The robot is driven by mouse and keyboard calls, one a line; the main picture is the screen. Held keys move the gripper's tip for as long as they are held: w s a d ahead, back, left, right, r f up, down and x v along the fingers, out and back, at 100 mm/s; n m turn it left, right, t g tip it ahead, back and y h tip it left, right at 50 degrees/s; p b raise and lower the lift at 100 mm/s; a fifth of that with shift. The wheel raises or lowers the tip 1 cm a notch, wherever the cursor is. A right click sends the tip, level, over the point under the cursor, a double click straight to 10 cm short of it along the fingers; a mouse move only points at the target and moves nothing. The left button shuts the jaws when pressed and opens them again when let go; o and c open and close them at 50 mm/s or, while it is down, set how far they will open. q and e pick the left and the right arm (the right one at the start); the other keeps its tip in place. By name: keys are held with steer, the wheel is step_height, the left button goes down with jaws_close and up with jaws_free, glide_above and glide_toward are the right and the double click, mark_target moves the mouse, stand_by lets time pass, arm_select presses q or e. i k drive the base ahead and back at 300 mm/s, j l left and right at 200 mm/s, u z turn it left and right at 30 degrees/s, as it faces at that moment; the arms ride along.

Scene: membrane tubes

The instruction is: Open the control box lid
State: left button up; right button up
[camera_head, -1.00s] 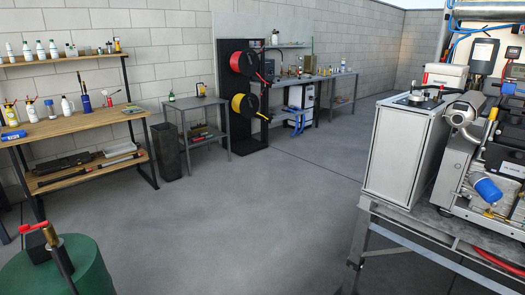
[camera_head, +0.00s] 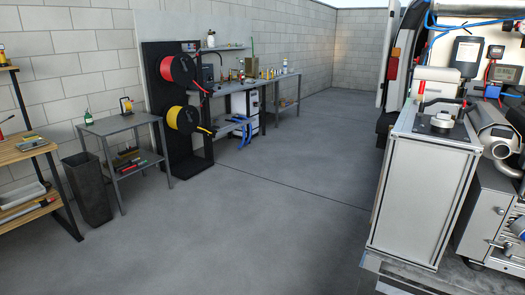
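Neither of my grippers is in view. I cannot tell for certain which thing is the control box. No open lid shows.
Machinery (camera_head: 495,215) stands right of the cabinet, on a metal platform edge (camera_head: 400,272). The grey floor (camera_head: 240,230) is clear in the middle. Hose reels (camera_head: 184,118), a grey side table (camera_head: 118,125) and a wooden workbench (camera_head: 25,148) line the left wall.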

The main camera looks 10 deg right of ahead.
mark_target(438, 74)
steer(key=i+j+z, duration=0.15)
steer(key=i+z, duration=0.3)
steer(key=i+j+z, duration=0.2)
steer(key=z, duration=0.2)
steer(key=i+j+z, duration=0.25)
steer(key=j+z, duration=0.2)
steer(key=i+j+z, duration=0.2)
steer(key=j+z, duration=0.2)
